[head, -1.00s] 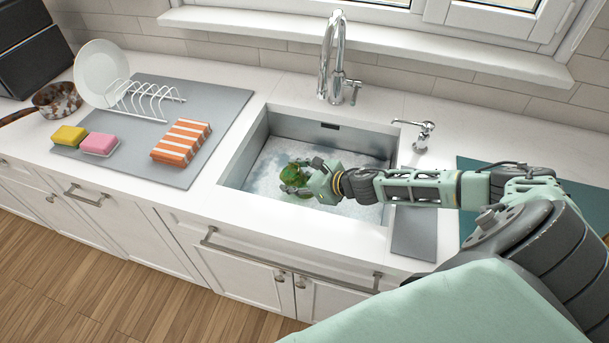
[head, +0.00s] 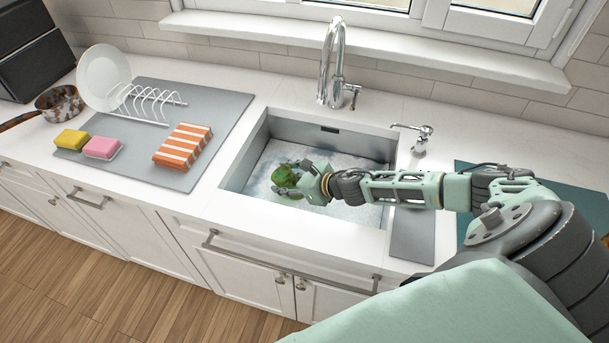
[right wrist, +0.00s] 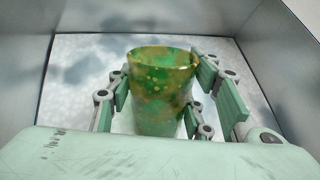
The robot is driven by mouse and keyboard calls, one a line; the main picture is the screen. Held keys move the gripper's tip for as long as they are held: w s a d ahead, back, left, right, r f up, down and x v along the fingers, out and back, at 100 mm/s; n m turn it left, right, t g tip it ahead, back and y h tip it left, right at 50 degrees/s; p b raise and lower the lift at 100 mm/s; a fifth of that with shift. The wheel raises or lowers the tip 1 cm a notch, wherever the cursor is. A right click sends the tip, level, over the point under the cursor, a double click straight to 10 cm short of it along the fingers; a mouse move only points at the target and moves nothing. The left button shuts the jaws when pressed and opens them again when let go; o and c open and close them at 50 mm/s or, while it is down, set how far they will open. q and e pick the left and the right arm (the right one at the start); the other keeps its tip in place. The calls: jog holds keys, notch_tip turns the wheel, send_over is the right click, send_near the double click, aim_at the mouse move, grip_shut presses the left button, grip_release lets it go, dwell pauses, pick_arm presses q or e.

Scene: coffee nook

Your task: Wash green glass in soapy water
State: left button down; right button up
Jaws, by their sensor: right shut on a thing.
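The green glass (head: 285,176) is in the sink, held by my right gripper (head: 299,180). In the right wrist view the glass (right wrist: 160,88) is upright, mottled with yellow-brown patches, and stands between the two fingers (right wrist: 160,100), which close on its sides. The sink (head: 238,180) holds pale, foamy water (head: 345,165). In the right wrist view the foamy water (right wrist: 85,65) surrounds the glass, with dark patches in it. The fingers hide part of the glass, and I cannot tell how deep its base sits. My left gripper is not in view.
A chrome faucet (head: 332,65) stands behind the sink and a soap dispenser (head: 421,138) to its right. A grey mat (head: 205,105) at left carries a plate (head: 103,78) in a rack, yellow and pink sponges (head: 103,147), and a striped orange cloth (head: 183,146). A pan (head: 58,102) sits farther left.

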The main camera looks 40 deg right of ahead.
jog(key=shift+s+d+f+b, duration=0.1)
jog(key=shift+s+d+b, duration=0.25)
jog(key=shift+s, duration=0.1)
jog(key=shift+s+d+b, duration=0.45)
jog(key=shift+s+d, duration=0.25)
jog(key=shift+s, duration=0.2)
jog(key=shift+s+d, duration=0.15)
jog(key=shift+s, duration=0.05)
jog(key=shift+r, duration=0.2)
notch_tip(320, 180, up, 8)
jog(key=p, duration=0.7)
jog(key=shift+p, duration=0.4)
